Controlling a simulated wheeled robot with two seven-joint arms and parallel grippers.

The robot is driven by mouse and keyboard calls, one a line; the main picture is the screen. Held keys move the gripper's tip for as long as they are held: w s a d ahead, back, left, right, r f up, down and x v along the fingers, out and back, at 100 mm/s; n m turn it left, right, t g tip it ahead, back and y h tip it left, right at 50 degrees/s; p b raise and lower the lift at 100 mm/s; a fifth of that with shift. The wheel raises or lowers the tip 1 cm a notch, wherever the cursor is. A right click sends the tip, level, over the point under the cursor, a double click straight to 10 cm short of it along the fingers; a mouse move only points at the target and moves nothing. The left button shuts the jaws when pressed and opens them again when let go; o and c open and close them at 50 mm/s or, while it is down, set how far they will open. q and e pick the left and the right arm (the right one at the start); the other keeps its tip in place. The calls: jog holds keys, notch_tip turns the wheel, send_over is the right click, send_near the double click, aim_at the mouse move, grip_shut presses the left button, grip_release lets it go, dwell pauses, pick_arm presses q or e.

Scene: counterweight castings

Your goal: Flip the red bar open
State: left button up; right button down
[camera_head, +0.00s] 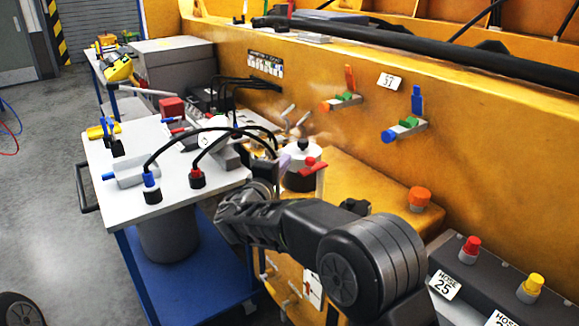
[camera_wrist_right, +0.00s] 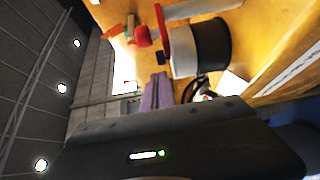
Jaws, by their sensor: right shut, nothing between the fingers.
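The red bar (camera_head: 312,167) shows in the head view beside a white and black cylinder (camera_head: 300,181), just right of my right gripper (camera_head: 284,161). A red strip (camera_wrist_right: 163,22) next to the cylinder (camera_wrist_right: 205,48) in the wrist view looks like the same bar. My right gripper (camera_wrist_right: 158,92) is shut with nothing in it. Its pale fingers point toward the cylinder and bar, and I see no clear contact. Part of the bar's mount is hidden in the head view. My left gripper is not in view.
A white-topped cart (camera_head: 125,170) with black cables and connectors stands to the left. A yellow wall (camera_head: 310,105) with orange and blue handles runs behind. A grey hose panel (camera_head: 497,290) with red and yellow caps is at the lower right. Floor is open at far left.

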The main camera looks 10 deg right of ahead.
jog(key=b+v, duration=0.1)
jog(key=v, duration=0.8)
jog(key=shift+s+d+r+b, duration=0.3)
jog(key=shift+s+r, duration=0.05)
jog(key=shift+r, duration=0.1)
jog(key=w+p, duration=0.1)
jog(key=p, duration=0.6)
jog(key=shift+w+a, duration=0.1)
jog(key=shift+w, duration=0.1)
